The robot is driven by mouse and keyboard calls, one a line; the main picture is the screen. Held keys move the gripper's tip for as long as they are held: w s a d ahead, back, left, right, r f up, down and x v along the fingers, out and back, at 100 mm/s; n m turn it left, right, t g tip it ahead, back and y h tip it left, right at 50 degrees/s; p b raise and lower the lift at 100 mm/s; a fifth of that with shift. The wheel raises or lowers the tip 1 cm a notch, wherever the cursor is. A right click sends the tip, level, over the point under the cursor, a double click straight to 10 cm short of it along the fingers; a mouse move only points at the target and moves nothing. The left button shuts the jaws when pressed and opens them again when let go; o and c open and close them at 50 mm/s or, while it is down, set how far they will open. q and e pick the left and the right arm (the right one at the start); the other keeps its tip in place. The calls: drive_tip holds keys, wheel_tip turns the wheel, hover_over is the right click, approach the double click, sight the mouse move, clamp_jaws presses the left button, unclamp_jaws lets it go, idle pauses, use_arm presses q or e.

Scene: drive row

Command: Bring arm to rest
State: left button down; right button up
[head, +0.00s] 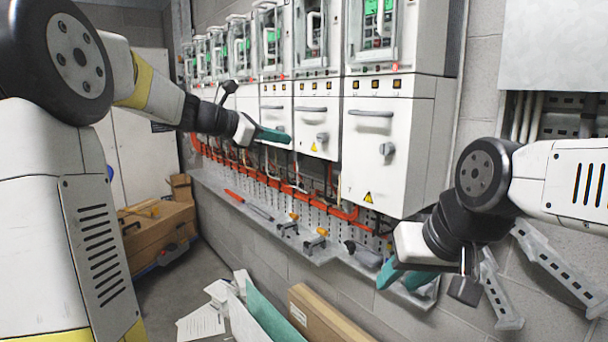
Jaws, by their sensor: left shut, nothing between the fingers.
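My left arm reaches in from the left. Its gripper (272,135), with teal fingers, is shut and empty, in front of the white drive cabinets (375,150). I cannot tell how far it is from the cabinet front. My right gripper (403,278) is at the lower right, pointing down over the wall ledge. Its two teal fingers stand apart, with nothing seen between them.
A row of cabinets with green-lit displays lines the wall. Below, a ledge (300,245) holds several hand tools. Cardboard boxes (160,235) stand at the left rear. Papers (202,322) and a long box (325,315) lie at the front. Grey brackets (497,290) hang at right.

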use_arm(q)
drive_tip(key=s+f+m+g+y, duration=0.15)
drive_tip(key=s+f+m, duration=0.35)
drive_tip(key=s, duration=0.5)
drive_tip(key=s+f+m+g+y, duration=0.1)
drive_tip(key=s+f+m+y, duration=0.25)
drive_tip(key=s+m, duration=0.45)
drive_tip(key=s+a+f+m+y, duration=0.2)
drive_tip(key=s+a+f+m, duration=0.1)
drive_tip(key=s+f+m, duration=0.1)
drive_tip(key=s+a+f+m+y, duration=0.2)
drive_tip(key=s+f+m, duration=0.3)
drive_tip(key=s, duration=0.4)
drive_tip(key=shift+a+f+m, duration=0.15)
drive_tip(key=shift+a+m, duration=0.25)
drive_tip(key=shift+a, duration=0.1)
use_arm(e)
drive_tip(key=shift+o, duration=0.4)
